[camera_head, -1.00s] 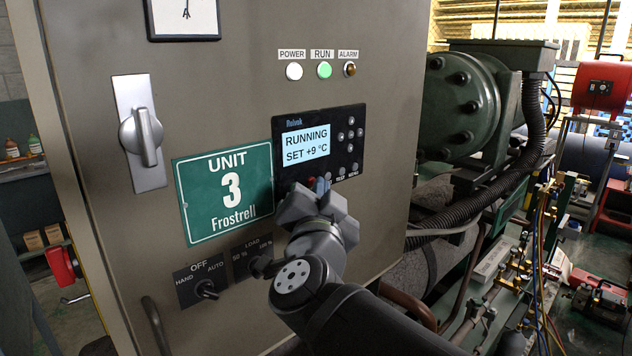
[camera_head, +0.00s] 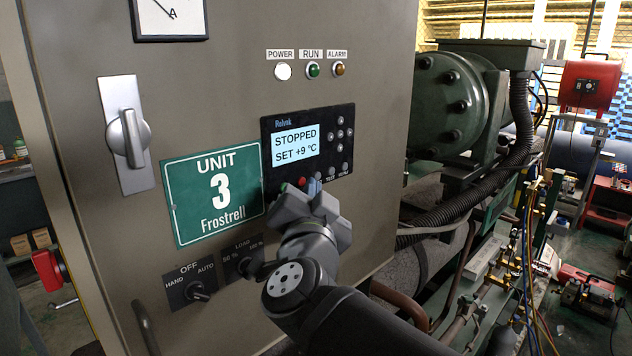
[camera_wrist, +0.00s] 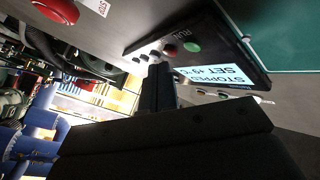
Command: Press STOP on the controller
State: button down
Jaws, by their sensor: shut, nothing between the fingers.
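The black controller (camera_head: 344,163) is mounted on the cabinet front, and its screen (camera_head: 295,146) reads STOPPED, SET +9 °C. Its red button (camera_head: 301,182) shows just left of my fingertips, beside the green button (camera_head: 284,187). In the wrist view the red button (camera_wrist: 169,50) and the green button (camera_wrist: 192,47), labelled RUN, are both uncovered. My gripper (camera_head: 313,187) is shut and empty at the controller's lower edge. In the wrist view its fingertips (camera_wrist: 158,66) are close to the button row; whether they touch the panel I cannot tell.
The RUN lamp (camera_head: 312,70) is dark green and the POWER lamp (camera_head: 283,71) is white. Below are the HAND-OFF-AUTO switch (camera_head: 198,290) and the load switch (camera_head: 246,266), close to my wrist. A large red button (camera_wrist: 57,10) shows in the wrist view.

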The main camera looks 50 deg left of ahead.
jog(key=shift+d, duration=0.25)
jog(key=shift+d, duration=2.55)
jog(key=shift+a, duration=0.1)
jog(key=shift+d, duration=2)
